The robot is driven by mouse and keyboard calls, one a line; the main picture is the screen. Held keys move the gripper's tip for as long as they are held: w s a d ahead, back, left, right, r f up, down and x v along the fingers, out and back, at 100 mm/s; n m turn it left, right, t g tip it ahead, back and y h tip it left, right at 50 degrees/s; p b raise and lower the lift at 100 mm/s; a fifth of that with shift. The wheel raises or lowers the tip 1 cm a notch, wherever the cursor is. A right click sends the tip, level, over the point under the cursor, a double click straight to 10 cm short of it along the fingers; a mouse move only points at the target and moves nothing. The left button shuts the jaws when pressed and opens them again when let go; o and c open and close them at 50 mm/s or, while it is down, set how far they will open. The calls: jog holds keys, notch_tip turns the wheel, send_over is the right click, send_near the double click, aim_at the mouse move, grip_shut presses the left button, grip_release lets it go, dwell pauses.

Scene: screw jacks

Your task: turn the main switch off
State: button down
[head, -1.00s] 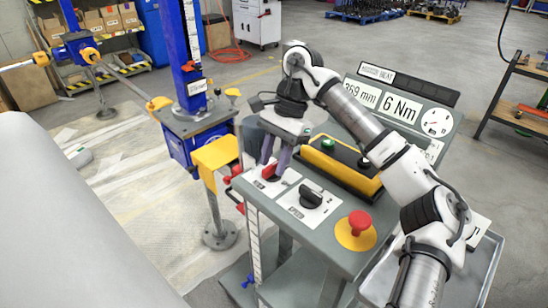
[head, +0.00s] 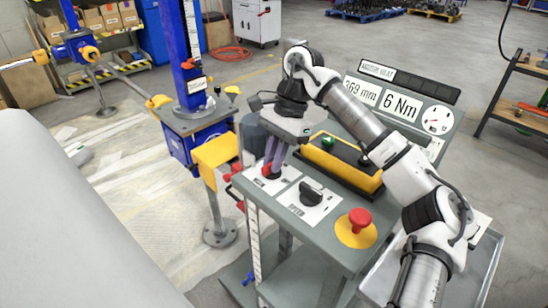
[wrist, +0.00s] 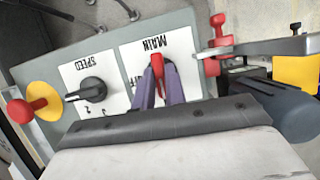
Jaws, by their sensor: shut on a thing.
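The main switch is a red handle on a white plate marked MAIN (wrist: 152,45) on the grey control panel. In the wrist view the red handle (wrist: 157,66) stands between my two purple-grey fingers, nearly in line with the picture's upright. Part of an OFF mark shows left of it, partly hidden by a finger. In the head view the switch (head: 268,176) is mostly covered by my fingers. My gripper (head: 272,165) points down over the panel and is shut on the red handle.
Beside the switch are the black SPEED knob (head: 312,192) and a red emergency button (head: 359,220) on yellow. Behind stands a yellow box (head: 341,163) with a green button. A blue screw jack (head: 187,70) stands left, with its yellow part (head: 216,152) near the panel.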

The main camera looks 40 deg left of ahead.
jog(key=m+b, duration=0.1)
jog(key=m+y+b, duration=0.1)
jog(key=m+b, duration=0.1)
jog(key=shift+d+f, duration=0.15)
jog(key=shift+f, duration=0.05)
jog(key=m+y+b, duration=0.1)
jog(key=m+b, duration=0.1)
jog(key=m, duration=0.1)
jog(key=m+t+y+b, duration=0.1)
jog(key=m+b, duration=0.1)
jog(key=shift+d+m+t, duration=0.1)
jog(key=shift+m+t, duration=0.2)
jog(key=shift+m, duration=0.1)
jog(key=m+b, duration=0.1)
jog(key=m, duration=0.1)
jog(key=m+t+b, duration=0.1)
jog(key=m+b, duration=0.1)
jog(key=shift+s+m+t+y, duration=0.15)
jog(key=shift+m+t+y, duration=0.15)
jog(key=shift+y, duration=0.1)
jog(key=shift+s+r+m+t+b, duration=0.15)
jog(key=shift+m+t+b, duration=0.85)
jog(key=shift+m, duration=0.9)
jog(key=c, duration=1.4)
grip_release()
jog(key=shift+c, duration=0.2)
jog(key=shift+d+r, duration=0.1)
jog(key=shift+r, duration=0.05)
